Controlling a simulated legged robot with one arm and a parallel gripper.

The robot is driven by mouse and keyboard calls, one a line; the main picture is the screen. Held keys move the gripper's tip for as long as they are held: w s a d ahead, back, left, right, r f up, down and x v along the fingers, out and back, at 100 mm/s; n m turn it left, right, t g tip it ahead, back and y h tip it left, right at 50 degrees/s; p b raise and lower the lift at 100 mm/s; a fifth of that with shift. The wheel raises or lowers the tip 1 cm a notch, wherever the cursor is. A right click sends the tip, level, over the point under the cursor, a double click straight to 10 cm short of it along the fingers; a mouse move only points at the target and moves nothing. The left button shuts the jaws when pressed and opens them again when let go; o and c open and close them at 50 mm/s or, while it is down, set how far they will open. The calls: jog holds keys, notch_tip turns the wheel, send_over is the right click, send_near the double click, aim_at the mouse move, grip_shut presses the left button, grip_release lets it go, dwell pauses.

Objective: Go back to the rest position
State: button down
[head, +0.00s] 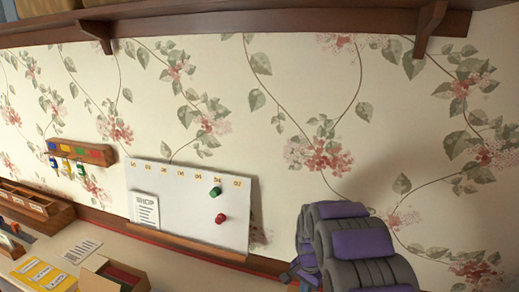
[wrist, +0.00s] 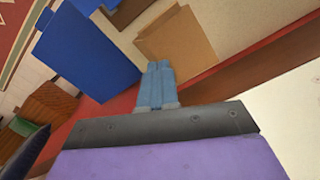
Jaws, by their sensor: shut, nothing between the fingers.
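My gripper (wrist: 160,70) shows in the wrist view, its two blue-grey fingers together with nothing between them. Beyond the fingertips is a tan box-like thing (wrist: 180,40), apart from them as far as I can tell. In the head view my grey and purple arm (head: 360,245) rises at the lower right, in front of the wallpapered wall. The gripper itself does not show clearly in the head view.
A whiteboard (head: 185,205) with a green and a red magnet leans at the wall. A key rack (head: 80,151) hangs left of it. An open cardboard box (head: 97,278) and yellow folder (head: 42,274) lie lower left. A shelf (head: 240,24) runs overhead. Blue panels (wrist: 85,50) show in the wrist view.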

jog(key=s+r+n, duration=0.2)
jog(key=s+r, duration=0.5)
jog(key=s, duration=0.3)
jog(key=s+r+n, duration=0.2)
jog(key=s+r, duration=0.5)
jog(key=s, duration=0.2)
jog(key=s+r+n+g, duration=0.1)
jog(key=s+n, duration=0.3)
jog(key=s, duration=1.6)
jog(key=shift+s+r+n+g, duration=0.3)
jog(key=shift+s+r+n, duration=0.1)
jog(key=shift+r, duration=0.2)
jog(key=shift+w+a, duration=0.1)
jog(key=shift+w, duration=0.1)
